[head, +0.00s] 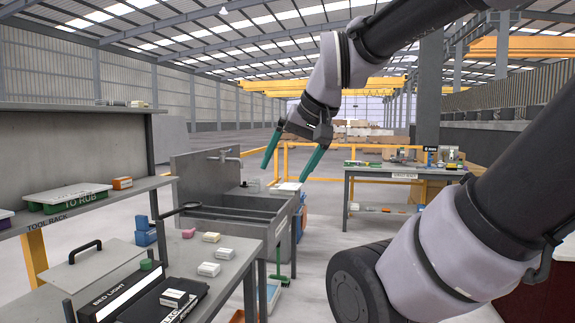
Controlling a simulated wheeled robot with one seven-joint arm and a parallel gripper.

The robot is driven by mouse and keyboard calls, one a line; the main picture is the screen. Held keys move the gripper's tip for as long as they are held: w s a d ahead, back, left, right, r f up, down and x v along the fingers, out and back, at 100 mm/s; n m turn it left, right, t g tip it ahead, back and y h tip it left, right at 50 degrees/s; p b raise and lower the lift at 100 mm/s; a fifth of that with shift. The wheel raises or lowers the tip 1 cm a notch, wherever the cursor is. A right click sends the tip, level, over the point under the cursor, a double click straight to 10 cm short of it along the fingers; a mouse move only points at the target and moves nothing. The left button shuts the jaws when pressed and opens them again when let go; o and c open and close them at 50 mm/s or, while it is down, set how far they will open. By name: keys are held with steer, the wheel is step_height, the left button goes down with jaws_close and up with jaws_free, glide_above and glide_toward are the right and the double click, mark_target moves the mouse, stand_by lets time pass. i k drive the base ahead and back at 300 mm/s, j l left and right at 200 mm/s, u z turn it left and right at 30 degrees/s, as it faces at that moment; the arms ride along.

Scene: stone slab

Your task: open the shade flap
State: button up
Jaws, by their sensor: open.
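A flat light-grey panel (97,266) with a black bar handle (85,249) lies at the lower left on the near bench. It looks like the shade flap, but no label on it confirms this. It appears to lie down flat, beside a black box (122,292) marked "BED LIGHT". My gripper (284,174) is in the upper middle of the head view, with its two green fingers spread apart and nothing between them. It is up in the air, well to the right of the panel and apart from it.
A grey sink (235,205) is behind, and another table (390,170) stands at right. Open floor lies between.

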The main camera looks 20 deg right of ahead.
mark_target(71, 277)
steer(key=i+u, duration=0.2)
steer(key=u, duration=0.25)
steer(key=i+u, duration=0.15)
steer(key=u, duration=0.3)
steer(key=i+l+u, duration=0.1)
steer(key=u, duration=0.35)
steer(key=i+l, duration=0.05)
steer(key=i, duration=0.05)
